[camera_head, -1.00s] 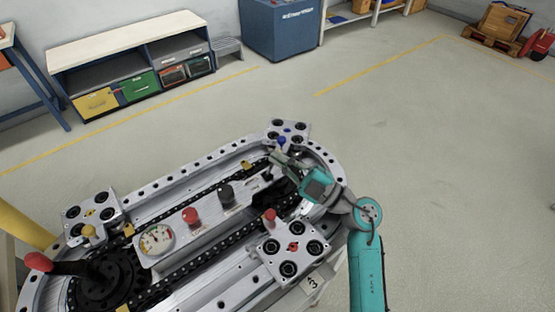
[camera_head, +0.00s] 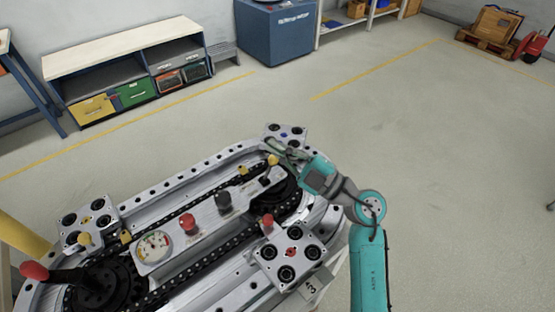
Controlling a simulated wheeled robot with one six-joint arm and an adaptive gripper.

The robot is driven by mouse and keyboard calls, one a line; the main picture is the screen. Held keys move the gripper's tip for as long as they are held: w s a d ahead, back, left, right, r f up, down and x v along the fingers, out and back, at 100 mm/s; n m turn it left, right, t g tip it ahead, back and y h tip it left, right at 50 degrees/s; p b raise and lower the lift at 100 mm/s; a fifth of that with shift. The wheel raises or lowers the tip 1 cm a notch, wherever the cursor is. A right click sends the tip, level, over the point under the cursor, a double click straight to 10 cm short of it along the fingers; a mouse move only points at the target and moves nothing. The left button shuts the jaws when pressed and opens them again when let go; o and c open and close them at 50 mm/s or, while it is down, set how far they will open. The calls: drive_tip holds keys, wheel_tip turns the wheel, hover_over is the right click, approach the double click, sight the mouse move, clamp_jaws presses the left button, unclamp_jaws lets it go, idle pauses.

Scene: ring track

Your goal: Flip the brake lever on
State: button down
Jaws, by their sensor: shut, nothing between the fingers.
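The ring track (camera_head: 215,165) lies in front of me with a silver control panel (camera_head: 205,232) along its middle. A small dark part (camera_head: 265,181) sits at the panel's right end, near my gripper. It may be the brake lever, but its position is too small to read. A large black arm with a red knob (camera_head: 34,271) stands at the far left, over a dark wheel. My gripper (camera_head: 270,145) is shut and empty above the track's far right end, pointing left. It partly covers the far carriage (camera_head: 290,131).
The panel carries a dial gauge (camera_head: 154,245), a red button (camera_head: 187,222) and a black knob (camera_head: 223,200). Carriages sit at the left (camera_head: 88,222) and front right (camera_head: 292,256). A red knob (camera_head: 267,221) stands beside the front one. Open floor lies beyond.

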wheel_tip(320, 180, up, 5)
drive_tip(key=shift+f, duration=0.1)
idle(0.7)
